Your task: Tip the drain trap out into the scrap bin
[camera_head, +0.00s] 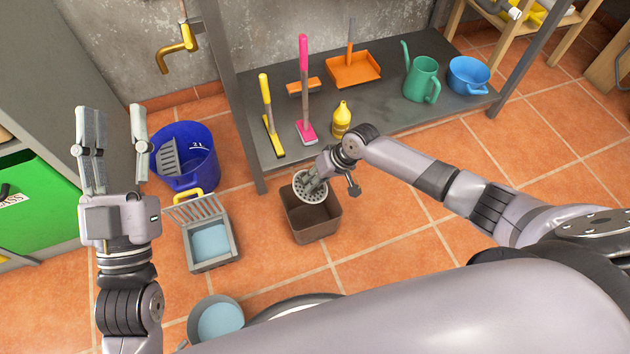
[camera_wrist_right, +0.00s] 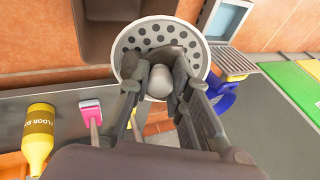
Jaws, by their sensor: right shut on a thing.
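The drain trap (camera_head: 309,196) is a round pale grey strainer with holes. My right gripper (camera_head: 318,181) is shut on its central grey knob and holds it tilted over the back part of the scrap bin's opening. The scrap bin (camera_head: 314,229) is an open brown square tub on the tiled floor; its inside looks dark and I cannot make out any contents. In the right wrist view the trap's perforated dish (camera_wrist_right: 135,47) lies just beyond the fingers, with part of the bin (camera_wrist_right: 93,42) behind it. My left gripper (camera_head: 114,112) is open and empty, fingers upward, at the left.
A grey bucket with a slotted wringer (camera_head: 214,262) and a blue bucket (camera_head: 197,170) stand left of the bin. A round pail (camera_head: 218,320) is nearer. A low grey shelf (camera_head: 385,110) behind holds brushes, a dustpan, a yellow bottle (camera_head: 341,121) and a green watering can (camera_head: 421,80). Floor right of the bin is clear.

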